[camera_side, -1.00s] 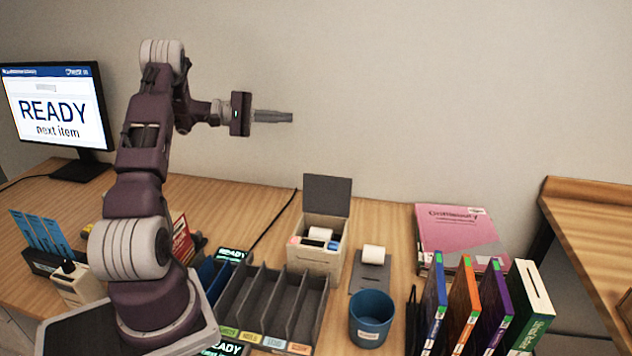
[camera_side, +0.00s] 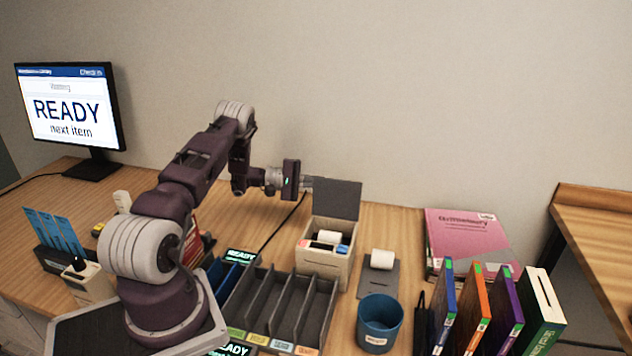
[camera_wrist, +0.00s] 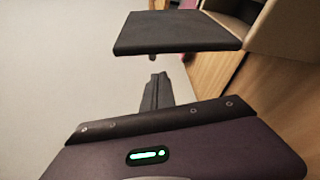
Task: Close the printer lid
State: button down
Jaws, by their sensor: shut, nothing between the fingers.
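The printer (camera_side: 325,258) is a beige box in the middle of the desk, with a white paper roll (camera_side: 329,236) inside. Its dark grey lid (camera_side: 337,198) stands open, upright at the back edge. My gripper (camera_side: 308,184) is shut and empty, just left of the lid at about the height of its upper part; its fingertips are partly hidden by the lid in the side view. In the wrist view the lid (camera_wrist: 175,32) lies ahead of the closed fingers (camera_wrist: 156,90), and I cannot tell whether they touch it. A corner of the printer body (camera_wrist: 285,30) shows at upper right.
A divided grey tray (camera_side: 280,308) stands in front of the printer. A loose paper roll (camera_side: 382,259) on a grey plate and a blue cup (camera_side: 379,322) are to the right. Upright books (camera_side: 472,310) and a pink book (camera_side: 461,236) lie further right. The wall is close behind.

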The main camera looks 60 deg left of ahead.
jog(key=shift+s+d+r, duration=0.4)
jog(key=shift+s+d, duration=0.35)
jog(key=shift+r, duration=0.1)
